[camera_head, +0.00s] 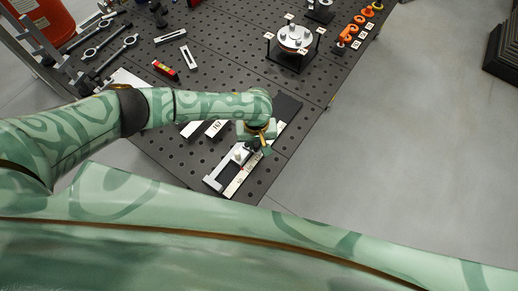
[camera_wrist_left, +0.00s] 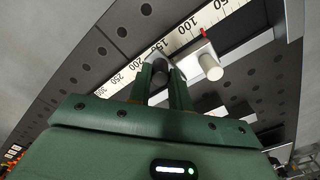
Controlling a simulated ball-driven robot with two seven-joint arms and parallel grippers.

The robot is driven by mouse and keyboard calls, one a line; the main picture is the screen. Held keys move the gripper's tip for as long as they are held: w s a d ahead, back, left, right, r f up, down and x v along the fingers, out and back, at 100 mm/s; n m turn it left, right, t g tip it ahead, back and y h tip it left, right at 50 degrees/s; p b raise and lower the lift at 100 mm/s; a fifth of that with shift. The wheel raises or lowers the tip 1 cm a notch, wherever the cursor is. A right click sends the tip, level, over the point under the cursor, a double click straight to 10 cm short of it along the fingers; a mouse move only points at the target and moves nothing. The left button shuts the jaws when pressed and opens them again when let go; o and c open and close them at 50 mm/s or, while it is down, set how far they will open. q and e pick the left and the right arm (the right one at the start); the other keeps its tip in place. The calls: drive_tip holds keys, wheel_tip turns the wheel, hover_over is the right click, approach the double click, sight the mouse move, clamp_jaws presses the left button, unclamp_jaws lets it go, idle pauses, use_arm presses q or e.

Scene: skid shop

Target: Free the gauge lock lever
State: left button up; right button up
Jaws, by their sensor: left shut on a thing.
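The gauge (camera_head: 226,171) lies on the dark perforated table near its front edge, with a white numbered scale. In the left wrist view the scale (camera_wrist_left: 178,40) crosses the top, and a metal slider block (camera_wrist_left: 190,62) with a pale round knob (camera_wrist_left: 211,67) and a red pointer sits on it. My left gripper (camera_head: 264,146) reaches down over the gauge. In the left wrist view my left gripper (camera_wrist_left: 163,80) is shut on a dark round lever (camera_wrist_left: 161,70) beside the slider block. The lower part of the lever is hidden by the fingers. My right gripper is not in view.
A red and yellow level (camera_head: 165,70), wrenches (camera_head: 108,52) and slotted bars lie farther back on the table. A flanged disc on a stand (camera_head: 294,38) and orange parts (camera_head: 350,33) stand at the back right.

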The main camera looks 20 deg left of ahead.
use_arm(q)
drive_tip(key=shift+w, duration=0.65)
